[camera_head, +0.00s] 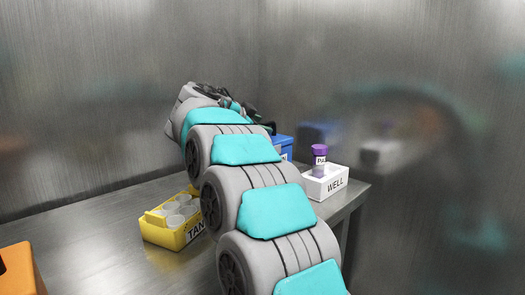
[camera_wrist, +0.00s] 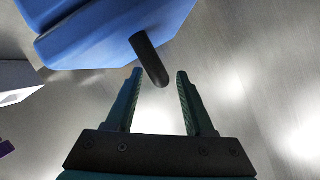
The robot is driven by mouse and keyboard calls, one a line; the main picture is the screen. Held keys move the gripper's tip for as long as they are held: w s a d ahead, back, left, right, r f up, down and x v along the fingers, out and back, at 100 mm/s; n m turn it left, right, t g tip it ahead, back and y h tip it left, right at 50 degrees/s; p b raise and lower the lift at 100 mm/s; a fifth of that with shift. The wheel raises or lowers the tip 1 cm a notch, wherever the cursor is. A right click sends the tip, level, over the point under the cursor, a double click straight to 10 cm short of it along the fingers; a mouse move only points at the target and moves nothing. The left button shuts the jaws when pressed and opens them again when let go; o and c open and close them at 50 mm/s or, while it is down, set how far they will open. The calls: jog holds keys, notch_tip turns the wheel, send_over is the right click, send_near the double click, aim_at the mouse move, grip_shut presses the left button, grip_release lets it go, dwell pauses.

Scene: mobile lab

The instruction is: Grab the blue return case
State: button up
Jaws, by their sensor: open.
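The blue return case (camera_head: 283,145) stands on the metal table, mostly hidden behind my arm in the head view. In the wrist view the blue case (camera_wrist: 100,32) fills the upper left, with a dark handle or peg (camera_wrist: 148,60) sticking out from it. My gripper (camera_wrist: 158,76) is open, its two fingers pointing towards the case. The end of the dark handle lies between the fingertips in the picture; I cannot tell whether it touches them. In the head view the gripper is hidden by my arm.
A yellow bin (camera_head: 159,233) with several round pale lids stands left of my arm. A white box labelled WELL (camera_head: 332,183), holding a purple-capped vial (camera_head: 320,153), stands near the table's right edge. An orange object (camera_head: 22,272) is at the lower left. Metal walls close off the back.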

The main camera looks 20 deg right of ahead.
jog(key=shift+w+d+f, duration=0.1)
jog(key=shift+w, duration=0.05)
grip_shut()
dwell(0.4)
dwell(1.0)
